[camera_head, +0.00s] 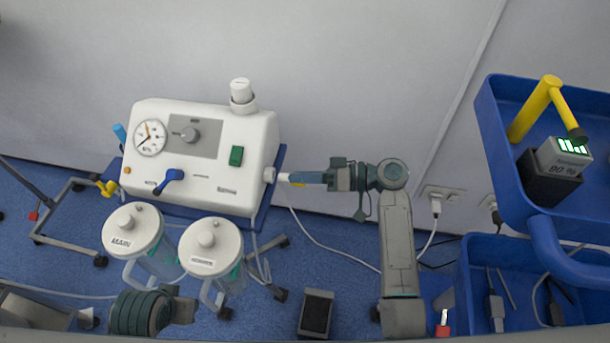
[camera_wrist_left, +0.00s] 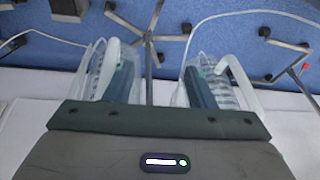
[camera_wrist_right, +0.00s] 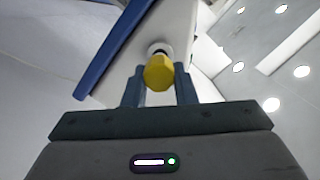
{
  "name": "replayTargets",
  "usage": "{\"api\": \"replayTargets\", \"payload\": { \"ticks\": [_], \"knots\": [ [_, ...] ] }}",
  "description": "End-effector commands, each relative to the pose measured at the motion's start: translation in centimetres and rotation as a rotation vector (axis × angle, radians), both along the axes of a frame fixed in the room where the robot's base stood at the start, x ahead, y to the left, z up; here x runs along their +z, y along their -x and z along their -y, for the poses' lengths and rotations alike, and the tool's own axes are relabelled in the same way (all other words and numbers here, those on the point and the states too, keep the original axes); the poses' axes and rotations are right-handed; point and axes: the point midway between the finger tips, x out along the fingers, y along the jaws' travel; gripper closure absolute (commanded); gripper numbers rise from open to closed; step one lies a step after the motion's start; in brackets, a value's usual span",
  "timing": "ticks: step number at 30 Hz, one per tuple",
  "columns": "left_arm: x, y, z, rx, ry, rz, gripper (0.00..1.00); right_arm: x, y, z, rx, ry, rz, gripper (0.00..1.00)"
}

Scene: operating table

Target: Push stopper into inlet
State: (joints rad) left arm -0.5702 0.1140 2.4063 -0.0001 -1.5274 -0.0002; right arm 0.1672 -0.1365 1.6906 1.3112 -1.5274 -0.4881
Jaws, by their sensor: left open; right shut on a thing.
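The white suction machine (camera_head: 205,185) stands at the left in the head view. Its inlet (camera_head: 269,174) is a white fitting on its right side. My right gripper (camera_head: 300,178) is at the inlet, shut on the stopper. In the right wrist view the stopper's yellow end (camera_wrist_right: 159,73) shows between the fingers, in line with the white inlet fitting (camera_wrist_right: 160,48). The stopper's tip is at or very close to the inlet; I cannot tell how deep it sits. My left gripper (camera_head: 190,310) is open and empty, low in front of the jars.
Two lidded jars, the MAIN jar (camera_head: 131,228) and a second one (camera_head: 210,247), hang at the machine's front. A blue tray (camera_head: 487,130) and a blue bin (camera_head: 480,255) stand at the right. A foot pedal (camera_head: 315,313) lies on the blue floor.

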Motion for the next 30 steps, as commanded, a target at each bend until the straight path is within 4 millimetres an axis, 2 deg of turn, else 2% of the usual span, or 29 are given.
{"api": "replayTargets", "payload": {
  "ticks": [30],
  "knots": [
    [-0.3,0.0,-0.2,-0.003,-0.005,-0.001,0.5,0.0,-0.5,-2.6,0.0,-0.001,0.0,1.0]
  ]
}}
